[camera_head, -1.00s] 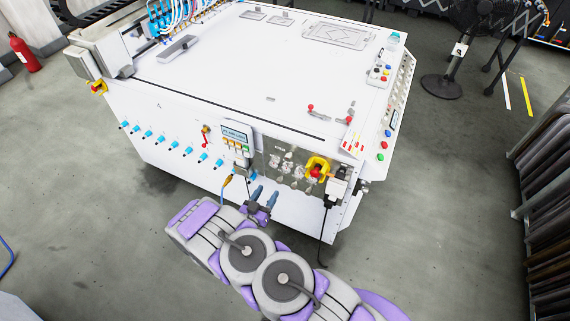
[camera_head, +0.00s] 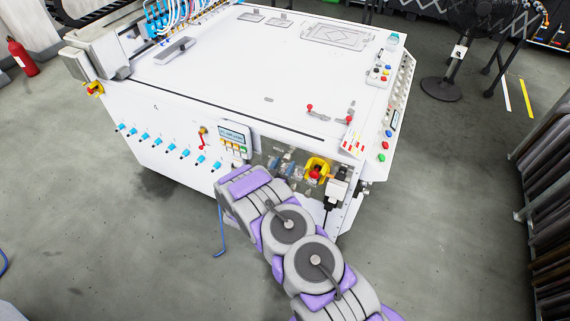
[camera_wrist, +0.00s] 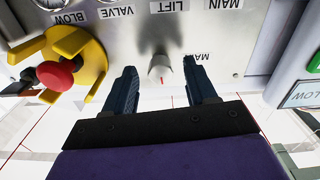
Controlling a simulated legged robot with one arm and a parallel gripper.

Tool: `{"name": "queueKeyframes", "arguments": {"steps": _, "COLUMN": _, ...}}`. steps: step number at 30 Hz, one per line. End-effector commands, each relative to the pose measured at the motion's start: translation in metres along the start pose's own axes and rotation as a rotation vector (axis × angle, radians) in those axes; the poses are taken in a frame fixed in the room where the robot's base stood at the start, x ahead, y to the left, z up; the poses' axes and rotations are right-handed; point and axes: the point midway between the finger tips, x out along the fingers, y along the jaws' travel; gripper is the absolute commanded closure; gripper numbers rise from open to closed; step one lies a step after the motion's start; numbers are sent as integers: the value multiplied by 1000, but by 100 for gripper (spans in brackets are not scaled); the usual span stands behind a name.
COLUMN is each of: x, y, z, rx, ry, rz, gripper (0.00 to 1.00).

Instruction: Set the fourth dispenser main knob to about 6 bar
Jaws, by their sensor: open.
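In the wrist view a small pale grey knob (camera_wrist: 160,66) with a red mark near it stands on a metal panel (camera_wrist: 130,30). My gripper (camera_wrist: 162,78) is open, its two dark blue fingers on either side of the knob's front, with visible space to each. Contact is not seen. Printed labels including MAIN, LIFT, VALVE and BLOW run along the panel. A second MAIN label is partly covered by the right finger. I cannot tell which dispenser this knob belongs to.
A red emergency button in a yellow guard (camera_wrist: 62,72) is close left of the fingers; it also shows in the head view (camera_head: 316,170). A small display box (camera_head: 234,138) with buttons is left of the gripper. Several blue fittings (camera_head: 158,146) line the machine's front further left.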

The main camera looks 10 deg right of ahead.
Motion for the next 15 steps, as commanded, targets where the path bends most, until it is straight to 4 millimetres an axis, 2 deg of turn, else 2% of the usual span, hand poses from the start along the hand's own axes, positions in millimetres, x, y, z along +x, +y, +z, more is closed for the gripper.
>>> {"name": "queueKeyframes", "arguments": {"steps": 6, "x": 18, "y": -1, "z": -1, "rx": 2, "ry": 2, "rz": 0, "gripper": 44}}
{"name": "queueKeyframes", "arguments": {"steps": 15, "x": 20, "y": -1, "z": -1, "rx": 1, "ry": 1, "rz": -1, "gripper": 44}}
